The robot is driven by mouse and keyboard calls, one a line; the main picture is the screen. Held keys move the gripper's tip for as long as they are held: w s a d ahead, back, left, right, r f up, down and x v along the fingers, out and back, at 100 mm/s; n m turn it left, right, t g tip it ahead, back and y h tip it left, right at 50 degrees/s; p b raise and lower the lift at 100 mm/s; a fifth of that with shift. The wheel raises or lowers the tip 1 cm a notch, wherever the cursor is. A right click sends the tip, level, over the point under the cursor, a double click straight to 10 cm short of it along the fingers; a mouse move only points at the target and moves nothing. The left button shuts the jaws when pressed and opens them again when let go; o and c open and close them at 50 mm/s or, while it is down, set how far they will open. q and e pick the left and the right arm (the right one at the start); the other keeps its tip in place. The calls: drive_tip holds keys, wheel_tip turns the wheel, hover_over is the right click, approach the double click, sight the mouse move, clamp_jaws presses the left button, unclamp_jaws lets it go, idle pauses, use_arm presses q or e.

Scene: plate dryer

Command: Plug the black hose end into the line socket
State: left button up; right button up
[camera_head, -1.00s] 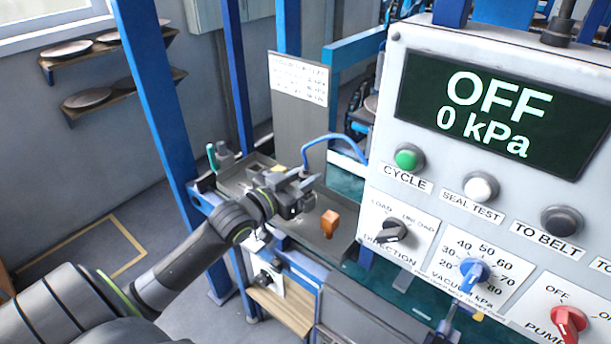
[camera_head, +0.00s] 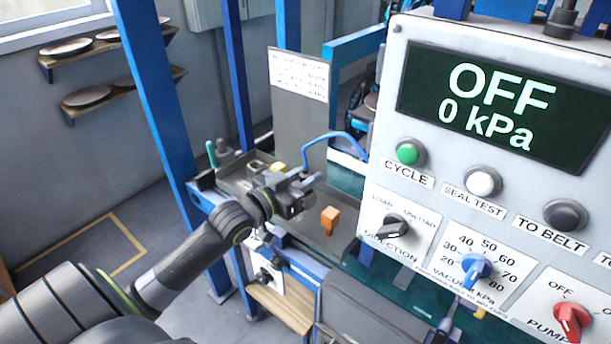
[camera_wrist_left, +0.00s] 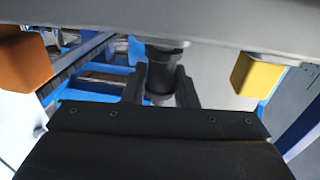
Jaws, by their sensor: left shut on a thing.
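My left gripper (camera_head: 306,187) is above the grey tray of the bench. In the left wrist view its two dark fingers (camera_wrist_left: 160,88) are shut on a black cylindrical piece, the black hose end (camera_wrist_left: 160,78). The far end of this piece is close under a grey bar; I cannot tell whether it sits in a socket. A blue hose (camera_head: 330,136) arcs from near the gripper to the right, behind the control panel. I cannot make out the line socket clearly. My right gripper is not in view.
An orange block (camera_head: 330,220) stands on the tray (camera_head: 325,240), right of the gripper; it also shows in the wrist view (camera_wrist_left: 22,62). A yellow block (camera_wrist_left: 258,76) is on the other side. The control panel (camera_head: 395,165), reading OFF and 0 kPa, fills the right. A blue post (camera_head: 160,100) stands left.

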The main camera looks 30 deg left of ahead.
use_arm(q)
drive_tip(key=shift+f, duration=0.15)
drive_tip(key=o, duration=1.1)
drive_tip(key=shift+c, duration=0.2)
drive_tip(key=shift+s, duration=0.1)
drive_tip(key=p+v, duration=0.3)
drive_tip(key=v, duration=0.5)
drive_tip(key=shift+s+r, duration=0.15)
drive_tip(key=shift+r, duration=0.05)
drive_tip(key=p+v, duration=0.9)
drive_tip(key=shift+f, duration=0.25)
